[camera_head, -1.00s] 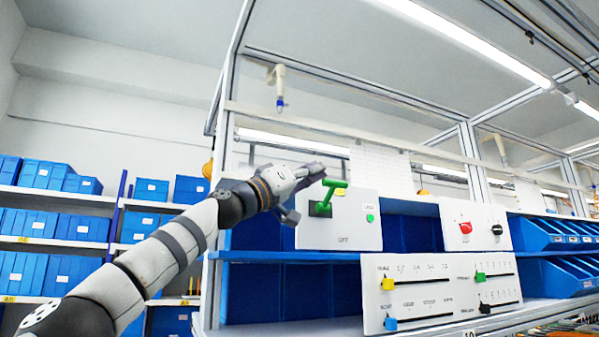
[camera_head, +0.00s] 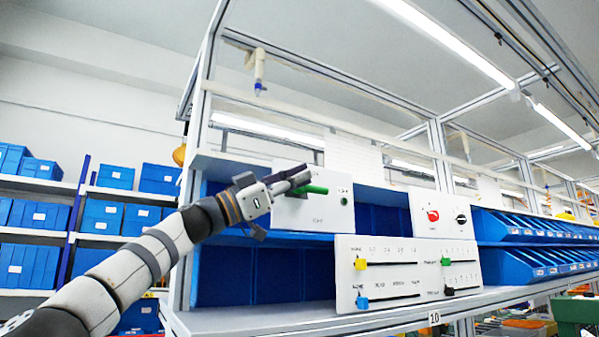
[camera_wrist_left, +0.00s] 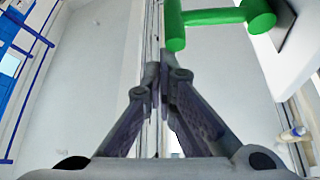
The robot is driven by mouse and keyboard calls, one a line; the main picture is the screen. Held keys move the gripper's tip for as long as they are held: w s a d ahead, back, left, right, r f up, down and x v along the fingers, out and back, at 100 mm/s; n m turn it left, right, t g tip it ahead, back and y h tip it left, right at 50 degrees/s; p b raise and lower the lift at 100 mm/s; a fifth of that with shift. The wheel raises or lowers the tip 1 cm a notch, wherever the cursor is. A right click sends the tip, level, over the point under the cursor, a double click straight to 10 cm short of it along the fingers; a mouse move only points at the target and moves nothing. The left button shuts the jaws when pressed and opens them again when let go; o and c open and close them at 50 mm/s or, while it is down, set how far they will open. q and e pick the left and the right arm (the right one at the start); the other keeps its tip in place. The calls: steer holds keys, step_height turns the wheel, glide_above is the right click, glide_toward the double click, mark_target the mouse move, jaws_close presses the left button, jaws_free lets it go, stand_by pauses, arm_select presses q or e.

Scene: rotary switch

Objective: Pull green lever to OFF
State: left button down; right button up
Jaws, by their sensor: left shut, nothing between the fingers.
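The green lever (camera_head: 312,189) sticks out from a white panel (camera_head: 332,215) on the upper shelf, with small lettering below it that I cannot read clearly. My left gripper (camera_head: 304,173) is shut and empty, its fingers just above and to the left of the lever handle. In the left wrist view, the green T-shaped lever (camera_wrist_left: 212,17) shows at the top right. The shut fingertips (camera_wrist_left: 164,76) are close to the end of its crossbar, and I cannot tell whether they touch. My right gripper is not in view.
A small green button (camera_head: 344,201) is on the same panel. A panel with a red knob (camera_head: 433,215) and a black knob stands to the right. A slider panel (camera_head: 400,275) is below. Blue bins (camera_head: 520,262) line the right side.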

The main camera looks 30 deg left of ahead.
arm_select(q)
steer(key=shift+w+a+f+b, duration=0.1)
steer(key=shift+a+f+b, duration=0.2)
steer(key=shift+f, duration=0.6)
steer(key=shift+w+a+f+b, duration=0.1)
steer(key=shift+f+b, duration=0.3)
steer(key=shift+f, duration=0.45)
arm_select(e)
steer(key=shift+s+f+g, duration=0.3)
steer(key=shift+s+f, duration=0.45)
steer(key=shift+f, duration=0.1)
